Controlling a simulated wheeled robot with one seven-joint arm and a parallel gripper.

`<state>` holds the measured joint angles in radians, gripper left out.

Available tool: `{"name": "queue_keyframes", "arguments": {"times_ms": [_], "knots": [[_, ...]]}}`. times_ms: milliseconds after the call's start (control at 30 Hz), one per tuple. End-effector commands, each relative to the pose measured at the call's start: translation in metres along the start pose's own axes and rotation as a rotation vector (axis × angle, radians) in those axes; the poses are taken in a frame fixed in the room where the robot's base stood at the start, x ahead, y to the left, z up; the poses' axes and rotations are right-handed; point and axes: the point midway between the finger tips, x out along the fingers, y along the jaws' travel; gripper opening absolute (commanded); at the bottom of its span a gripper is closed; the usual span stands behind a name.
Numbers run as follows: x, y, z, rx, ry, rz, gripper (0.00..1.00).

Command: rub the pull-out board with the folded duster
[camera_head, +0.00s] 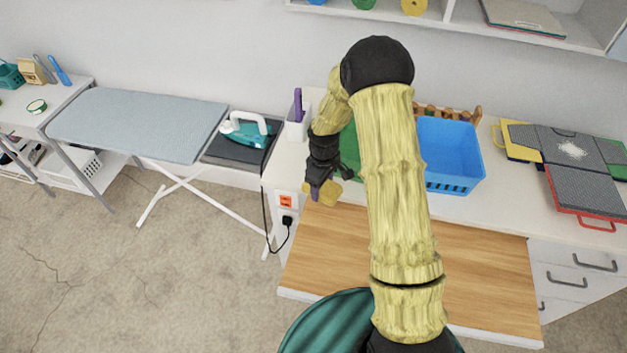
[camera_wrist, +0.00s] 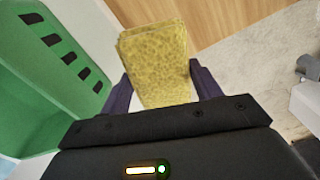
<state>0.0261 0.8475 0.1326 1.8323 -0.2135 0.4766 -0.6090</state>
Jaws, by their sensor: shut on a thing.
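The folded duster is a yellow, mottled pad (camera_wrist: 155,65), held between the two purple fingers of my gripper (camera_wrist: 162,88). In the head view the duster (camera_head: 327,193) shows near the far left corner of the pull-out board. My gripper (camera_head: 325,188) is shut on it there. The pull-out board (camera_head: 480,275) is a wood-grain panel extending from the white counter; my arm hides its middle. In the wrist view part of the board (camera_wrist: 225,20) lies beyond the duster. I cannot tell whether the duster touches the board.
A green basket (camera_wrist: 45,70) stands close beside my gripper. A blue basket (camera_head: 452,150) and a dark folding pad (camera_head: 580,165) sit on the counter. A white holder (camera_head: 298,124) stands left of my wrist. An ironing board (camera_head: 140,122) with an iron (camera_head: 245,130) is further left.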

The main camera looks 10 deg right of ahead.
Motion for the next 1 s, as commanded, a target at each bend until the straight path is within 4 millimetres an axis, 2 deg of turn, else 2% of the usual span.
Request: {"name": "queue_keyframes", "arguments": {"times_ms": [300,500,1000], "knots": [[0.015,0.01,0.025,0.593,-0.001,0.001,0.45],[0.02,0.014,0.035,0.832,0.0,0.002,0.45],[0.02,0.012,0.032,0.857,0.001,0.002,0.45]]}}
